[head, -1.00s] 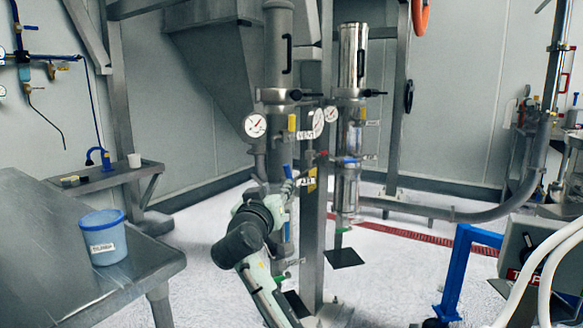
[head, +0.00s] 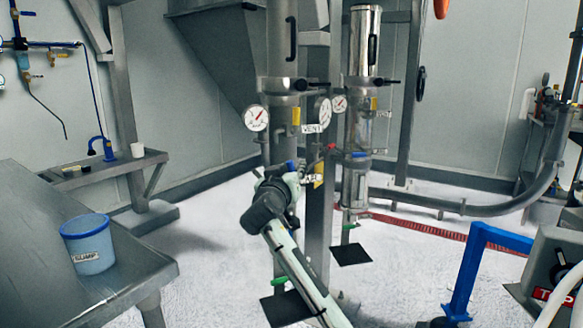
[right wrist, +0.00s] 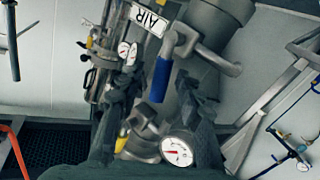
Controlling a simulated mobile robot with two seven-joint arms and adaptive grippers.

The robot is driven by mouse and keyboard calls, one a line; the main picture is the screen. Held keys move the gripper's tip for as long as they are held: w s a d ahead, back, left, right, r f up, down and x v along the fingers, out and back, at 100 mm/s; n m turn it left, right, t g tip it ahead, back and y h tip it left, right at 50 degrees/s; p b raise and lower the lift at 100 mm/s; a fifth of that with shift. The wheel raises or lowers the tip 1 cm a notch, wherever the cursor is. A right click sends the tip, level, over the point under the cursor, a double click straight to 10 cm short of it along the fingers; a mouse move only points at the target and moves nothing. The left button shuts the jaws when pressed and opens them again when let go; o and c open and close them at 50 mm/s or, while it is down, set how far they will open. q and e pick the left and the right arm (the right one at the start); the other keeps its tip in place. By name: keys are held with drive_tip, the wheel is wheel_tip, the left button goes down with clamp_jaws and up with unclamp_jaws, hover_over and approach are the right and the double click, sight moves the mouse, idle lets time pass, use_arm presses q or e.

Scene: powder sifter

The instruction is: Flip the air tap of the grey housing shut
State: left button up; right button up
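The grey housing (head: 283,40) is the left of two upright columns. The blue lever of its air tap (head: 291,165) shows just above my right gripper (head: 282,178). In the right wrist view the blue lever (right wrist: 161,80) hangs from a grey pipe fitting beside the upside-down AIR label (right wrist: 148,20). The dark fingers of my right gripper (right wrist: 158,100) are apart, one on each side of the lever's line, with nothing held between them. I cannot tell whether a finger touches the lever. My left gripper is not in view.
A pressure gauge (head: 256,118) sits on the housing's left; it also shows near the fingers in the right wrist view (right wrist: 177,151). A VENT label (head: 313,128) and a steel column (head: 365,45) stand to the right. A blue bucket (head: 88,245) stands on the left table.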

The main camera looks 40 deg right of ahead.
drive_tip(key=shift+w+d, duration=0.2)
drive_tip(key=shift+d, duration=0.1)
clamp_jaws()
